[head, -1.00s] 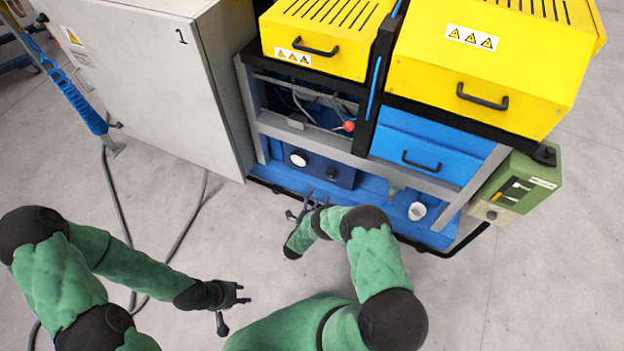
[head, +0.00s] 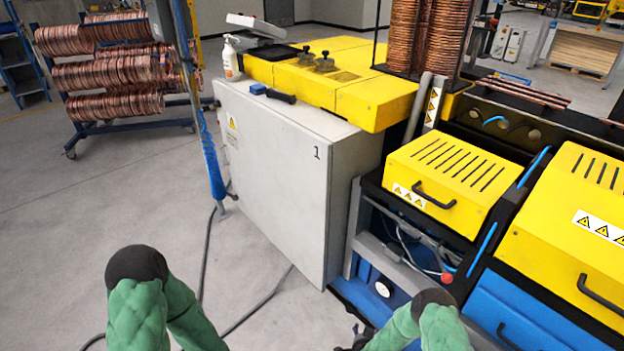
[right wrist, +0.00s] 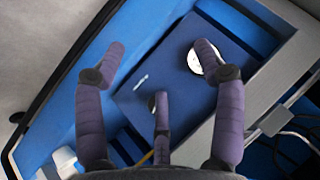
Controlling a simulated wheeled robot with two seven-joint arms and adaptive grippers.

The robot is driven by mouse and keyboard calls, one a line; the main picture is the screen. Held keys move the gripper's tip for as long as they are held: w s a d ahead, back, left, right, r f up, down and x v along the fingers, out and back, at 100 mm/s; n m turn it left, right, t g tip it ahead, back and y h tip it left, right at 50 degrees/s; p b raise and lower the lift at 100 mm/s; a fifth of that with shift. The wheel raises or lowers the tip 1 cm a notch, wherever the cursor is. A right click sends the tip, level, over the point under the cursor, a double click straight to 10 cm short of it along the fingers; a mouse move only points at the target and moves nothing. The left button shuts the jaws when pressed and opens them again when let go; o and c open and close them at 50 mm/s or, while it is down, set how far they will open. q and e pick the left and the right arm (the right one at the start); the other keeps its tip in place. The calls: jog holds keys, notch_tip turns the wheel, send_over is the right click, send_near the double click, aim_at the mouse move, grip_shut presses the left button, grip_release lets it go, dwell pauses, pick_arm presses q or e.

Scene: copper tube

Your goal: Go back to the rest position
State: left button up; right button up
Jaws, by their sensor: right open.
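My right gripper (right wrist: 160,62) is open and empty in the right wrist view, its dark purple fingers spread apart. Behind it is a dark blue panel (right wrist: 140,90) with a round white gauge (right wrist: 194,62), partly hidden by one finger. In the head view only a dark bit of this gripper shows at the bottom edge, beside my green right arm. My left arm is at the lower left of the head view; its gripper is outside the picture.
A grey cabinet (head: 265,180) marked 1 stands beside a machine with yellow covers (head: 445,175) and a blue drawer (head: 530,315). Cables lie on the floor in front. A rack of copper coils (head: 110,75) stands at the back left. The left floor (head: 90,200) is mostly clear.

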pick_arm(q)
notch_tip(320, 180, up, 4)
jog(key=p, duration=0.3)
jog(key=shift+f, duration=0.15)
pick_arm(e)
jog(key=s+a+r+n+g+y, duration=0.3)
jog(key=s+r, duration=0.5)
jog(key=s, duration=0.5)
jog(key=s+a+r+n+g+y, duration=0.3)
jog(key=s+r, duration=0.6)
jog(key=s, duration=0.4)
jog(key=a+n+g, duration=0.1)
jog(key=a+g, duration=0.1)
jog(key=a, duration=0.1)
jog(key=shift+s+a+g, duration=0.25)
jog(key=shift+a+g, duration=0.05)
jog(key=shift+g, duration=0.1)
pick_arm(q)
jog(key=shift+f, duration=0.1)
pick_arm(e)
jog(key=shift+f, duration=0.2)
